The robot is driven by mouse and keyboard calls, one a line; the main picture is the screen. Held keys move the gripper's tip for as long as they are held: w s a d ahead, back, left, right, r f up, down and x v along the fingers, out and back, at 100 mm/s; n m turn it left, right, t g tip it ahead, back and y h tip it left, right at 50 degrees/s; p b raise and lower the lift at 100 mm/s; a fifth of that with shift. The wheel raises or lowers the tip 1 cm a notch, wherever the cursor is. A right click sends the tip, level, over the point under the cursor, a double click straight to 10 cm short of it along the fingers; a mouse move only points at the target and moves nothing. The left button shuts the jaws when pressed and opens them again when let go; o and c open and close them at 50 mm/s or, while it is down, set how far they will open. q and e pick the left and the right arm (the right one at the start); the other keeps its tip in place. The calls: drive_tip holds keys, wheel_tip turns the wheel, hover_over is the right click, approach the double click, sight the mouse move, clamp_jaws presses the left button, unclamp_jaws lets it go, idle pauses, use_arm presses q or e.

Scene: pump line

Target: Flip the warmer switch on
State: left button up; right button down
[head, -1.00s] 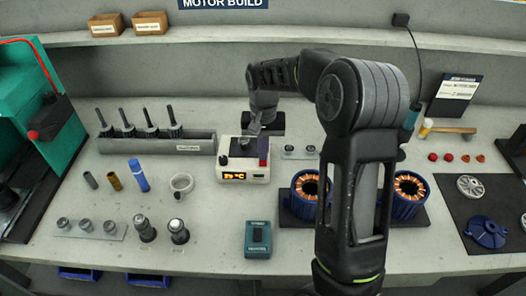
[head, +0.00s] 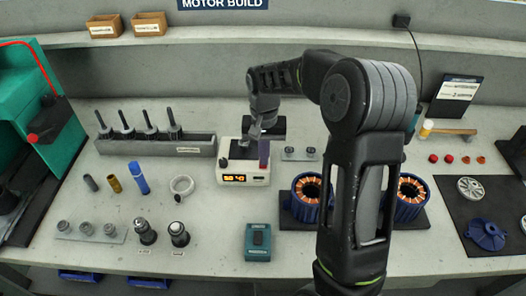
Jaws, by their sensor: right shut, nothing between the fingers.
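The warmer (head: 225,175) is a small white box with a lit orange display (head: 234,178) on its front, near the middle of the bench. A dark purple upright piece (head: 264,153) shows at its right side; I cannot tell whether it is the switch. My right gripper (head: 254,141) is shut and empty, pointing down over the top of the warmer. It hides part of the warmer's top, and I cannot tell if the fingertips touch it. My left gripper is not in view.
Two blue stators with copper windings (head: 306,193) sit to the right of the warmer, beside my right arm. A teal box (head: 258,243) stands in front. A white ring-shaped item (head: 182,186) lies to the left. A grey rack with dark rods (head: 158,145) stands behind left.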

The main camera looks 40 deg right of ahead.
drive_tip(key=r+p, duration=0.1)
drive_tip(key=r, duration=0.1)
drive_tip(key=r+p, duration=0.1)
drive_tip(key=r, duration=0.1)
drive_tip(key=shift+w+d+r, duration=0.15)
drive_tip(key=shift+w+r, duration=0.05)
drive_tip(key=shift+r, duration=0.1)
drive_tip(key=shift+w+r+t+b, duration=0.1)
drive_tip(key=shift+r+t+b, duration=0.2)
drive_tip(key=shift+r+b, duration=0.3)
wheel_tip(320, 180, up, 8)
